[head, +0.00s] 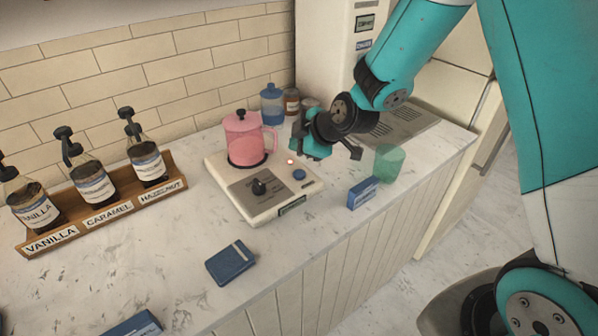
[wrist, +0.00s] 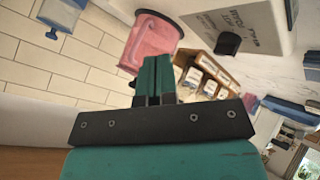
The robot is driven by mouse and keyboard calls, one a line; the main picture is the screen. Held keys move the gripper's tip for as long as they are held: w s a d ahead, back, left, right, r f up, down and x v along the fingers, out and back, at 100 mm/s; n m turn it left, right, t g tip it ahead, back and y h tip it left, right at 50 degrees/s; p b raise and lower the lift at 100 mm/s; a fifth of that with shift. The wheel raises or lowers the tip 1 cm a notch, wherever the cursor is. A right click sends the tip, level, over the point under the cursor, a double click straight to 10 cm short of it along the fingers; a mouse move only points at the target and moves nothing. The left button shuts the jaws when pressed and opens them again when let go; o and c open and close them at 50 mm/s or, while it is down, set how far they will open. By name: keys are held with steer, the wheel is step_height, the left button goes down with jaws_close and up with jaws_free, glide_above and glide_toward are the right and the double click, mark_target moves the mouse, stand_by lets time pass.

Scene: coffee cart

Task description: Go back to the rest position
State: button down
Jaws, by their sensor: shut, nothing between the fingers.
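My gripper (head: 309,147) is shut and empty. In the head view it hangs in the air over the right side of the white hot plate unit, near the pink pitcher's handle. The pink pitcher (head: 246,140) with a black-knobbed lid stands upright on the hot plate unit (head: 294,203). In the wrist view my shut fingers (wrist: 157,70) show at the middle, with the pink pitcher (wrist: 150,42) beyond them, apart from them.
A green cup (head: 389,163) and a blue box (head: 362,192) stand right of the unit. A blue jar (head: 271,105) stands behind. Syrup bottles stand in a wooden rack (head: 110,212) at left. A dark blue box (head: 231,263) lies in front. The counter between is clear.

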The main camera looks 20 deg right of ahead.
stand_by(0.4)
steer(key=s+a+r+m+g+y, duration=0.1)
steer(key=s+a+r+m+g, duration=0.15)
steer(key=s+r, duration=0.35)
steer(key=s+a+r+m+g, duration=0.2)
steer(key=s+a+r, duration=0.15)
steer(key=s, duration=0.55)
steer(key=s+r+m+g, duration=0.1)
steer(key=s+r, duration=0.1)
steer(key=s, duration=0.5)
steer(key=s+d+r+m+g+h, duration=0.1)
steer(key=s+r+m+g, duration=0.1)
steer(key=s, duration=0.6)
steer(key=shift+s+d+r, duration=0.25)
steer(key=shift+d+r, duration=0.05)
steer(key=shift+r, duration=0.1)
steer(key=shift+m+g, duration=0.25)
stand_by(2.9)
